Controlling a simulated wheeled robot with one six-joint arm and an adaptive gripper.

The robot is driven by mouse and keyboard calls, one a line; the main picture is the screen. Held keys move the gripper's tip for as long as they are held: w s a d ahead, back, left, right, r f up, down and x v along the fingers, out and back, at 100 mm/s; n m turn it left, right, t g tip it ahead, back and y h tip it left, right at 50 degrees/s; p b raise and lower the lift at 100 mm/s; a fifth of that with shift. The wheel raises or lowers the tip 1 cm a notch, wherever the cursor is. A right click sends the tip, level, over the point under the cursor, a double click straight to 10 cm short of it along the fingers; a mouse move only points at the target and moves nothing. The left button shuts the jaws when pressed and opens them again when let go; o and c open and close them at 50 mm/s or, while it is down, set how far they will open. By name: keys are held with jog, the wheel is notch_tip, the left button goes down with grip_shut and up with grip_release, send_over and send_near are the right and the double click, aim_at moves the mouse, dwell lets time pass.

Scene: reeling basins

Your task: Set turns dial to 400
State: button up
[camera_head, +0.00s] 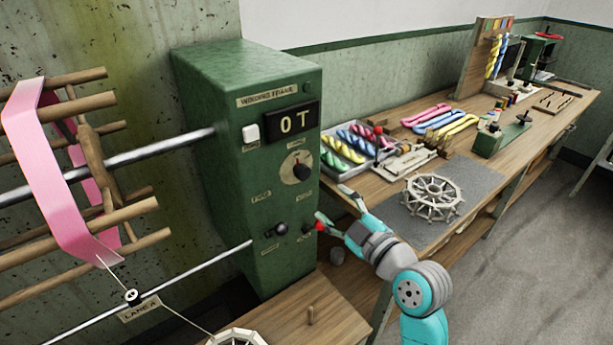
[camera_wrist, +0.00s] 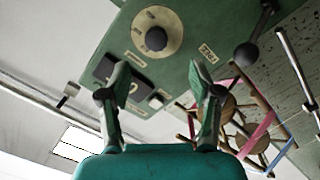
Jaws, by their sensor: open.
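The turns dial is a dark round knob on a pale disc (camera_head: 302,171) on the front of the green winding frame box (camera_head: 228,200). In the wrist view the dial (camera_wrist: 157,38) is ahead of the fingertips, between them and toward the top. Its pointer and markings are too small to read. The display (camera_head: 292,120) above it shows "0 T". My gripper (camera_head: 340,207) is open and empty, below and to the right of the dial, apart from it. In the wrist view its two fingers (camera_wrist: 158,80) are spread, the left one partly covering the display.
A black lever knob (camera_head: 281,229) and a red knob (camera_head: 320,226) are low on the box, the red one close to a fingertip. A white button (camera_head: 250,133) is beside the display. A pink-skeined reel (camera_head: 50,170) is at left. The bench (camera_head: 370,185) at right holds several skeins.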

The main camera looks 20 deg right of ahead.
aim_at(306, 175)
jog(key=shift+n, duration=0.3)
jog(key=x, duration=0.7)
jog(key=r+x, duration=0.1)
jog(key=x, duration=0.3)
jog(key=shift+w, duration=0.1)
jog(key=c, duration=1.1)
jog(key=shift+c, duration=0.2)
